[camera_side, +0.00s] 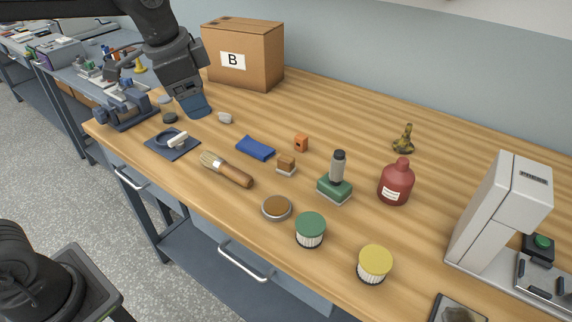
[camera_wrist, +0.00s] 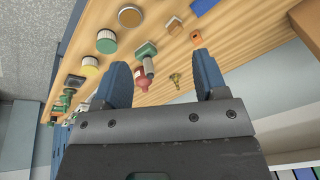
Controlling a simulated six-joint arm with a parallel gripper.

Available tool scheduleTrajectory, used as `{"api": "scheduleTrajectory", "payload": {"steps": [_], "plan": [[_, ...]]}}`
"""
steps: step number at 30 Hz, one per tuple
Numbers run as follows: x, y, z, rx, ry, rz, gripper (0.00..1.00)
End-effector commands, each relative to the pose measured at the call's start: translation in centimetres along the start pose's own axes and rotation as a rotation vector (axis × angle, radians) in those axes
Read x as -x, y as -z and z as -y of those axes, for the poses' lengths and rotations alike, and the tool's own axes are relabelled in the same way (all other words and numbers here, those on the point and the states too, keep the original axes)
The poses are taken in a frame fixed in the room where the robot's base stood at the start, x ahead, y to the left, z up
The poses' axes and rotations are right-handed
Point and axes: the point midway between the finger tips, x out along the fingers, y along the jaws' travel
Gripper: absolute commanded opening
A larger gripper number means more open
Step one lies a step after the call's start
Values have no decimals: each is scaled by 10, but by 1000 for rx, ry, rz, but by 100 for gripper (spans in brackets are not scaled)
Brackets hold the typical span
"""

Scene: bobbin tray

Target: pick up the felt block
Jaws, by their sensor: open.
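A small brown block with a pale layer under it (camera_side: 286,165) sits on the middle of the wooden bench; I take it for the felt block, though its material is not clear. It also shows near the top of the wrist view (camera_wrist: 174,25). My gripper (camera_side: 197,106), with blue fingers, is over the left part of the bench, up and left of the block and well apart from it. In the wrist view my gripper (camera_wrist: 160,65) is open, with nothing held between its fingers.
A blue flat piece (camera_side: 255,148) and an orange block (camera_side: 301,142) lie close to the brown block. A green-based handled tool (camera_side: 335,187) stands to its right, a brush (camera_side: 228,168) to its left, and a round tin (camera_side: 277,208) in front. Box B (camera_side: 262,60) stands behind.

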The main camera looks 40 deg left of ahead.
Motion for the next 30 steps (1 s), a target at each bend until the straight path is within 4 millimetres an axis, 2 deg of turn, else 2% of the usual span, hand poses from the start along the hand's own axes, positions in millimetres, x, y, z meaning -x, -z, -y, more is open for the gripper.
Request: {"api": "scheduleTrajectory", "payload": {"steps": [1,3,9,15,18,22,26,30], "plan": [[-11,18,8,-68,-18,23,66],[-24,40,18,-169,-41,48,66],[-78,97,40,-456,-119,109,66],[-139,134,48,-705,-198,147,66],[-160,143,49,-786,-226,155,66],[-175,148,49,-840,-245,160,66],[-188,146,47,-854,-250,161,66],[-214,139,43,-852,-251,162,66]]}}
